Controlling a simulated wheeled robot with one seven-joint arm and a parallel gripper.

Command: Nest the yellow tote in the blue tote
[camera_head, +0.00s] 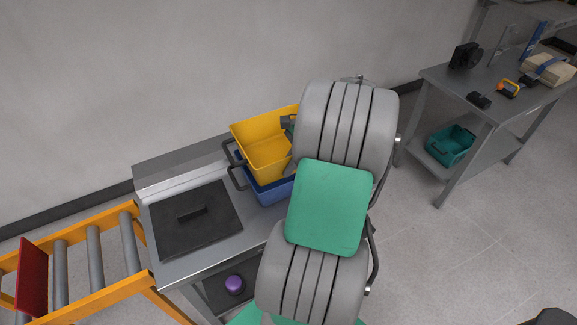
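The yellow tote (263,152) is over the blue tote (271,192) on the grey metal counter. Its lower part overlaps the blue tote's opening, and it looks somewhat tilted. I cannot tell whether it is seated inside or held just above. The blue tote's dark handles show at its left side. The right part of both totes is hidden behind my arm. A small part of my gripper (288,124) shows at the yellow tote's right side. Its fingertips are hidden, so I cannot tell whether it grips the rim.
A black lid with a handle (195,216) lies on the counter left of the totes. An orange roller conveyor (95,255) adjoins at left. A purple object (234,284) sits on the lower shelf. Another bench (500,95) stands at right, with a teal crate (451,145) below.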

